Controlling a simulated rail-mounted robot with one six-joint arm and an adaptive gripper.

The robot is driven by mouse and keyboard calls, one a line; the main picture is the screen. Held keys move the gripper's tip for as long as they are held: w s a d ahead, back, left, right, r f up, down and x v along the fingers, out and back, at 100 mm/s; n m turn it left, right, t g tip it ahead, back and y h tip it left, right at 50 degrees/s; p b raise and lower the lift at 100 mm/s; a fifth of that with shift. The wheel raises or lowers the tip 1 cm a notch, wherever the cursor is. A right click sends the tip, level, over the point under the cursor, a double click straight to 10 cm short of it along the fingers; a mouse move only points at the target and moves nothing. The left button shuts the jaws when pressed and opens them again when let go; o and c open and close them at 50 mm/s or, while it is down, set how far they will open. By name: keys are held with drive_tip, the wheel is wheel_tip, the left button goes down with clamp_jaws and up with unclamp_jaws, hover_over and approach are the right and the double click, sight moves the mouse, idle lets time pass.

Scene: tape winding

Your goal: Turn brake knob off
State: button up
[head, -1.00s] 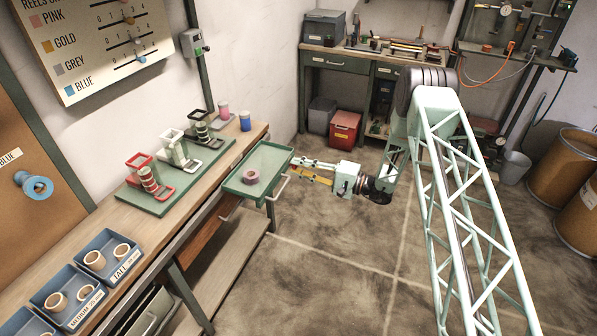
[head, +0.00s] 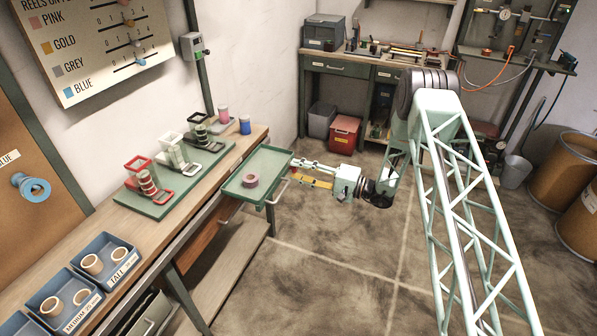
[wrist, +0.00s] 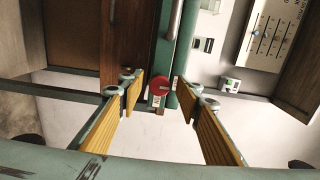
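A round red knob (wrist: 161,86) with a pale mark on its face sits on a green post in the wrist view, which I take to be the brake knob. My gripper (wrist: 157,92) is open, with its wooden-faced fingers on either side of the knob in that view. I see no contact, and I cannot tell how far ahead the knob is. In the head view my gripper (head: 297,171) is beside the right end of the green tray. I cannot make out the knob clearly there.
The green tray (head: 272,158) at the bench end holds a pinkish roll (head: 249,181). The wooden bench (head: 168,228) carries winding stands on a green base (head: 150,210) and blue bins (head: 108,285). Open floor lies right of the bench.

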drive_tip(key=shift+d, duration=0.1)
drive_tip(key=v, duration=1.2)
idle(0.4)
drive_tip(key=shift+r, duration=0.1)
idle(0.4)
drive_tip(key=s+a+r+n+g+h, duration=0.1)
drive_tip(key=s+a+r+g, duration=0.15)
drive_tip(key=r, duration=0.35)
drive_tip(key=s+a+r+n+g, duration=0.1)
drive_tip(key=s+r, duration=0.3)
drive_tip(key=r, duration=0.2)
drive_tip(key=s+a+r+n+g+h, duration=0.1)
drive_tip(key=s+r+g, duration=0.15)
drive_tip(key=r, duration=0.45)
drive_tip(key=s+r+n+g+h, duration=0.2)
drive_tip(key=s+r+h, duration=0.2)
drive_tip(key=s+r, duration=1.15)
drive_tip(key=s+d+r+t+h, duration=0.2)
drive_tip(key=s+d, duration=0.4)
drive_tip(key=s, duration=0.6)
drive_tip(key=s+d+r+t+h, duration=0.2)
drive_tip(key=s+d+r+h, duration=0.3)
drive_tip(key=s, duration=0.7)
drive_tip(key=s+d+r+m+t+h, duration=0.1)
drive_tip(key=s+d+r+h, duration=0.2)
drive_tip(key=s+d, duration=0.5)
drive_tip(key=s+h, duration=0.1)
drive_tip(key=s, duration=0.3)
drive_tip(key=shift+r+t, duration=0.25)
drive_tip(key=shift+t, duration=0.15)
